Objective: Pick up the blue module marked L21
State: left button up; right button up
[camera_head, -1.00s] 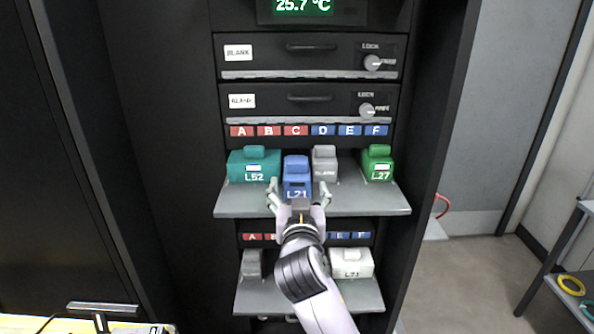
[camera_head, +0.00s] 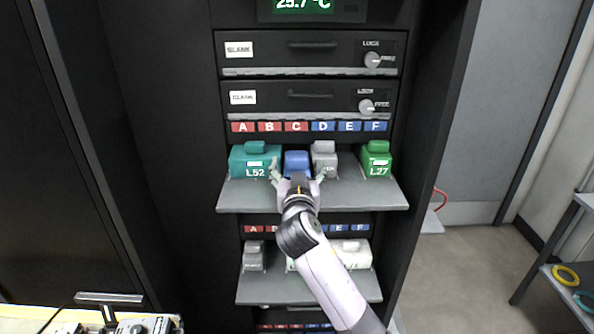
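The blue module (camera_head: 297,160) stands on the upper pull-out shelf (camera_head: 353,197), between a teal module marked L52 (camera_head: 254,160) and a grey module (camera_head: 324,160). Its L21 label is hidden behind my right gripper (camera_head: 297,174) now. My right gripper is in front of the blue module with its fingers spread, one on each side of it. The left finger is close to the teal module and the right finger is close to the grey module. I cannot tell if the fingers touch the blue one. My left gripper is not in view.
A green module marked L27 (camera_head: 376,159) stands at the right of the same shelf. A lower shelf (camera_head: 270,289) holds a grey module (camera_head: 254,255) and a white module (camera_head: 352,252), partly behind my arm. Closed drawers (camera_head: 310,98) are above.

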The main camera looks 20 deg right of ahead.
jog(key=c, duration=1.4)
jog(key=shift+r, duration=0.1)
